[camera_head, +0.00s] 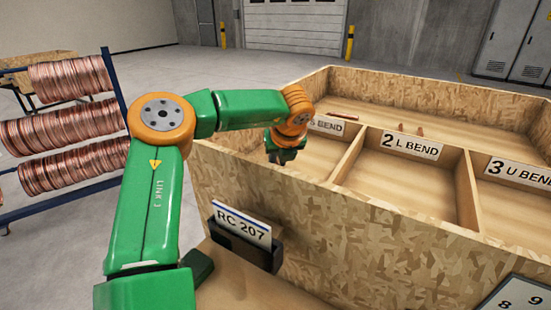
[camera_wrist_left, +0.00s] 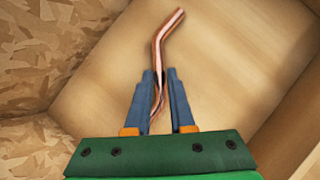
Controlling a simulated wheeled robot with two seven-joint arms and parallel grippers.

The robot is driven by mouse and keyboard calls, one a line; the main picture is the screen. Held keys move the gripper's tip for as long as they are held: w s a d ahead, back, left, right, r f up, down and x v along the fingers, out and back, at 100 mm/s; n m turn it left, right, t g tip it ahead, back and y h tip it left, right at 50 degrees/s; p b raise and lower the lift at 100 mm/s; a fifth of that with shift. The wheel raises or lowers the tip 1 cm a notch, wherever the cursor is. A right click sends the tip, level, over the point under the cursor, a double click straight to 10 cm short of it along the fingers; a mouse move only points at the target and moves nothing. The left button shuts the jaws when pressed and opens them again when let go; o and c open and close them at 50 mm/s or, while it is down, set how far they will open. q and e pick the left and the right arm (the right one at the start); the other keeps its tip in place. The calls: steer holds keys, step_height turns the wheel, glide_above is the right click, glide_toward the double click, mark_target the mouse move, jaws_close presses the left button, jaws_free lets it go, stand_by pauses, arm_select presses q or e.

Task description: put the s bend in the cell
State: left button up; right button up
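The s bend, a bent copper tube (camera_wrist_left: 158,48), shows between my left gripper's fingertips (camera_wrist_left: 160,76) in the left wrist view. In the head view my left gripper (camera_head: 286,156) points down at the left cell (camera_head: 325,158) of the wooden crate, whose label (camera_head: 327,125) reads "S BEND", partly hidden by my arm. The tube is hidden in that view. The bare wooden floor (camera_wrist_left: 225,60) lies beneath it. My right gripper is out of view.
Cells labelled "2 L BEND" (camera_head: 410,144) and "3 U BEND" (camera_head: 519,173) lie to the right. Copper pieces (camera_head: 408,130) lie in the back section. The crate's high front wall (camera_head: 340,235) and an "RC 207" card (camera_head: 243,224) are nearest. Copper coils (camera_head: 70,140) hang at left.

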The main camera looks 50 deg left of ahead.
arm_select(q)
steer(key=o, duration=0.3)
steer(key=shift+d, duration=0.15)
steer(key=shift+s+a, duration=0.1)
steer(key=shift+a, duration=0.15)
steer(key=shift+r+p, duration=0.2)
steer(key=shift+p, duration=0.1)
steer(key=shift+d+r+b, duration=0.2)
steer(key=shift+r+b, duration=0.1)
steer(key=shift+b, duration=0.05)
steer(key=b+v, duration=0.1)
steer(key=v, duration=1)
steer(key=shift+s+d+b, duration=0.1)
steer(key=shift+s+b, duration=0.05)
steer(key=shift+b, duration=0.15)
